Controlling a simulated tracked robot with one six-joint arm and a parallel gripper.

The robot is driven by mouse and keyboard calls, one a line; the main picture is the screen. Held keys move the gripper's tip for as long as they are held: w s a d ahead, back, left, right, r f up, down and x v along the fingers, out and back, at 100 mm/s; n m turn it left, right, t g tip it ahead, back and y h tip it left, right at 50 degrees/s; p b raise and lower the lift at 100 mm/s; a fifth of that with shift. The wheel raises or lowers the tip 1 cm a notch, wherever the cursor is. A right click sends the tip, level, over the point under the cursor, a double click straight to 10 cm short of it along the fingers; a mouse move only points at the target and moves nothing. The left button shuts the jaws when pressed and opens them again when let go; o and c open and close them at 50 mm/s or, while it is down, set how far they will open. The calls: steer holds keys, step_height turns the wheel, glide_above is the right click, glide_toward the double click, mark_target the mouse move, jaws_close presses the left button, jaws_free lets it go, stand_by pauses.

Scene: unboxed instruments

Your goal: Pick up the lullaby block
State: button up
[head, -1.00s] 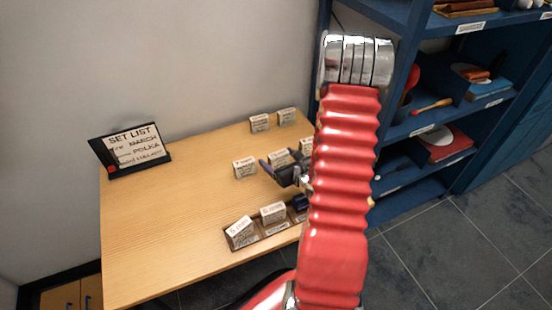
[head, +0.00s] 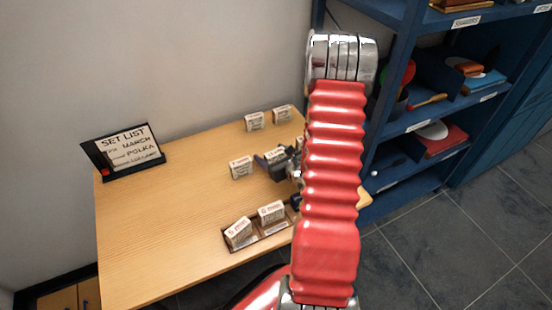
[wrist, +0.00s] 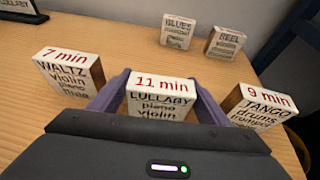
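The lullaby block (wrist: 160,106) is a small white-faced block with a wooden side, labelled "11 min LULLABY piano violin". It stands upright on the table in the middle of the wrist view. My gripper (wrist: 162,82) is open low around it, one purple-grey finger on each side. The fingers look close to its sides, with no clear grip on it. In the head view, my gripper (head: 272,164) is over the table, left of my red arm. The block there is partly hidden by the gripper and arm.
The waltz block (wrist: 68,72) stands to the left and the tango block (wrist: 258,106) to the right. The blues block (wrist: 177,31) and reel block (wrist: 225,43) stand behind. A tray (head: 229,246) holds blocks at the front. A set list sign (head: 128,150) stands at left.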

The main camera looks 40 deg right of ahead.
steer(key=c, duration=0.8)
steer(key=shift+c, duration=0.2)
steer(key=shift+r, duration=0.1)
step_height(320, 180, up, 10)
stand_by(0.4)
